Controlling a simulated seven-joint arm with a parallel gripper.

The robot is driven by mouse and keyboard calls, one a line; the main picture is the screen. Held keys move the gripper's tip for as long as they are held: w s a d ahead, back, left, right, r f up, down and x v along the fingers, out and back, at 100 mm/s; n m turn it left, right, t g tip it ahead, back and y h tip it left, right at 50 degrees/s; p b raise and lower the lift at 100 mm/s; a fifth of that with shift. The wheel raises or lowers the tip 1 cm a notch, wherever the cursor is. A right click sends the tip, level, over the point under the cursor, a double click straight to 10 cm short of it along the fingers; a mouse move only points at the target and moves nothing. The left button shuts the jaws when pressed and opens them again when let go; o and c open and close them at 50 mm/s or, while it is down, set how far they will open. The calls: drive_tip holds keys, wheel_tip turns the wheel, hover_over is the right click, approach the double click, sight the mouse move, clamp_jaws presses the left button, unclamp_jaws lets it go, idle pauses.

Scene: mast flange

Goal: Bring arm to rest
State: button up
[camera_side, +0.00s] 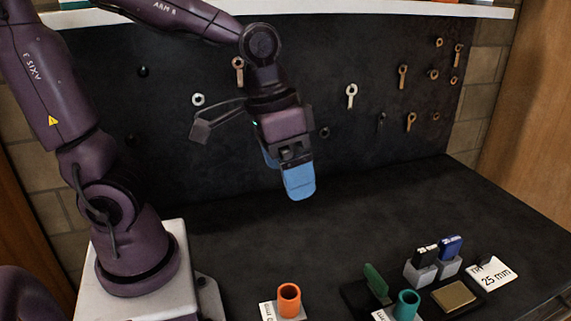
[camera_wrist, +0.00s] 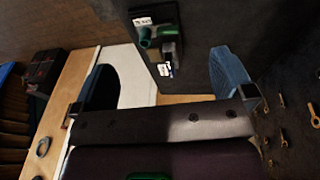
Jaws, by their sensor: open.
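My gripper (camera_side: 284,172) hangs above the dark bench top, left of the work pieces, with its blue fingertips pointing down. Nothing shows between the fingers, and they are well clear of the bench. In the wrist view the fingers stand wide apart, one dark at the left and one blue at the right. An orange cylinder (camera_side: 289,301) stands on a white label at the front. A teal cylinder (camera_side: 407,305) stands farther right, beside a green upright piece (camera_side: 376,281).
Grey blocks with a black piece (camera_side: 426,255) and a blue piece (camera_side: 450,247) stand at the right, near a brass plate (camera_side: 453,296) and a "25 mm" label (camera_side: 493,274). Wrenches (camera_side: 352,95) hang on the dark back panel. The bench middle is clear.

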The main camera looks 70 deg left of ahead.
drive_tip(key=shift+s+r, duration=0.1)
drive_tip(key=s+a+r+t+y, duration=0.1)
drive_tip(key=s+a+r+t, duration=0.2)
drive_tip(key=r, duration=0.1)
drive_tip(key=shift+s+r, duration=0.35)
drive_tip(key=shift+r, duration=0.05)
